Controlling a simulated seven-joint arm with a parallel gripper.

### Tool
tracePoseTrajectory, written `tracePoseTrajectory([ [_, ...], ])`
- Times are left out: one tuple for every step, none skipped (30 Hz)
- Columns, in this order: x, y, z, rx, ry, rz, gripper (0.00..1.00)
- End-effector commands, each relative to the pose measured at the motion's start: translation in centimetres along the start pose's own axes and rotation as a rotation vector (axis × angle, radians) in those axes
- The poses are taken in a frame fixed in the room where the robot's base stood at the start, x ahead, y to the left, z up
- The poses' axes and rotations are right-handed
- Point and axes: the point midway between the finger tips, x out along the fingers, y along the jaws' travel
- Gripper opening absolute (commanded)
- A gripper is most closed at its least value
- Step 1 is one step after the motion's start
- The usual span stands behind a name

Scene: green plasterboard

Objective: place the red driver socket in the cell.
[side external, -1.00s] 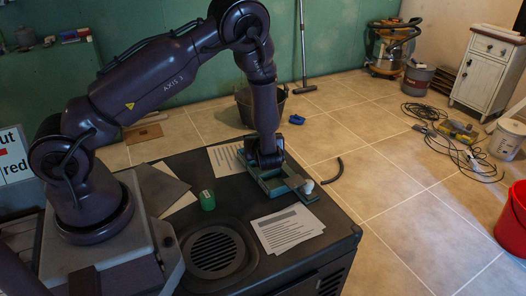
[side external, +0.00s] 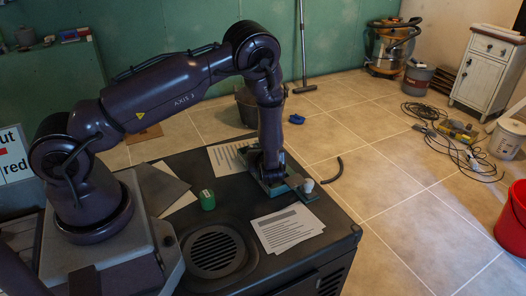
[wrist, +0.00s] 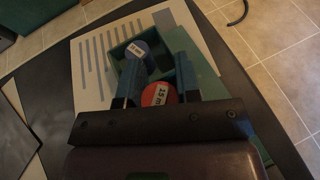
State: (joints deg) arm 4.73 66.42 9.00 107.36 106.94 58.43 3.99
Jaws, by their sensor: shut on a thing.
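The red driver socket (wrist: 159,95), with a white label reading "15 m", sits between the two fingers of my gripper (wrist: 156,68) in the wrist view. My gripper is shut on it. A green tray with cells (wrist: 118,53) lies below the fingers. A blue socket (wrist: 139,47) with a white label stands in a cell at the tray's far end. In the side view my gripper (side external: 271,178) is low over the tray (side external: 309,194) and hides much of it. The red socket is hidden there, and its height over the cell floor cannot be told.
A white round piece (side external: 308,185) stands at the tray's near end. A green cylinder (side external: 207,200) stands on the dark bench top (side external: 237,190). Printed sheets (side external: 287,228) lie in front of the tray, and a round grille (side external: 213,250) is at the left front.

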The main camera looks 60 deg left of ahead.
Motion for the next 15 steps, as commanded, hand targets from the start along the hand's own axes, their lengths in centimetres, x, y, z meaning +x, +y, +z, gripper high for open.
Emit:
tracePoseTrajectory([
  [0.12,0.11,-0.66,0.003,0.012,0.0,0.07],
  [0.14,0.12,-0.76,0.002,0.014,0.0,0.07],
  [0.14,0.13,-0.83,0.002,0.015,0.0,0.07],
  [0.14,0.14,-0.87,0.002,0.017,0.0,0.07],
  [0.13,0.16,-0.93,0.003,0.018,0.0,0.33],
  [0.12,0.16,-0.96,0.003,0.019,0.0,0.42],
  [0.11,0.16,-0.98,0.003,0.019,0.0,0.49],
  [0.1,0.16,-0.99,0.002,0.02,0.0,0.56],
  [0.09,0.16,-1.01,0.002,0.02,0.0,0.56],
  [0.08,0.15,-1.02,0.002,0.021,0.0,0.56],
  [0.07,0.15,-1.03,0.003,0.021,-0.001,0.56],
  [0.06,0.14,-1.04,0.003,0.021,-0.001,0.56],
  [0.05,0.13,-1.05,0.003,0.022,-0.001,0.56],
  [0.04,0.12,-1.05,0.003,0.022,-0.002,0.56],
  [0.01,0.11,-1.01,0.003,0.022,-0.002,0.56],
])
